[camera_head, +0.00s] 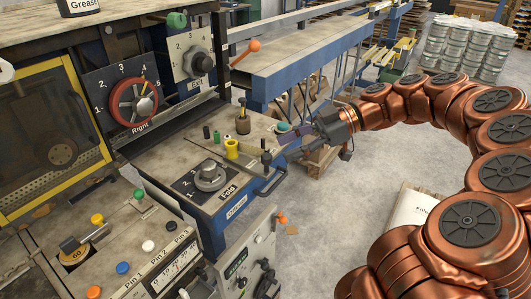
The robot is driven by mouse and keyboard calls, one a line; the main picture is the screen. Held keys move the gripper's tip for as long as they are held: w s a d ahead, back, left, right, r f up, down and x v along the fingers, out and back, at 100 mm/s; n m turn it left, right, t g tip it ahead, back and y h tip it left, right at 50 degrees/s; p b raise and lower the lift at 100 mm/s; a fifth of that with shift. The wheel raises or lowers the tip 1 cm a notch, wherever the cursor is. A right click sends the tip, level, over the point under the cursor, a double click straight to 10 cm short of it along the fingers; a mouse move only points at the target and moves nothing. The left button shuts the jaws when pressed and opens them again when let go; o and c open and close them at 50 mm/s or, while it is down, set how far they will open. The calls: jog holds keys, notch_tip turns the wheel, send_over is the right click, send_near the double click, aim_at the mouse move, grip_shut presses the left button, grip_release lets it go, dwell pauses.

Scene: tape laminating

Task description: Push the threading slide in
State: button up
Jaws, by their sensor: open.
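My copper arm comes in from the right, and my gripper (286,148) is open at the right edge of the blue-sided machine top. Its fingers point left, close to a small dark upright knob (266,157) at the end of a thin dark bar (225,158) lying across the top. I cannot tell whether the fingers touch the knob. No label in view names the threading slide; the bar with the knob may be it. A dark curved handle (274,184) sticks out from the blue edge below my gripper.
A button panel (150,262) is at front left.

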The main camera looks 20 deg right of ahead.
aim_at(270, 155)
jog(key=shift+p+x, duration=1.1)
jog(key=shift+x, duration=1.85)
jog(key=shift+c, duration=0.4)
grip_shut()
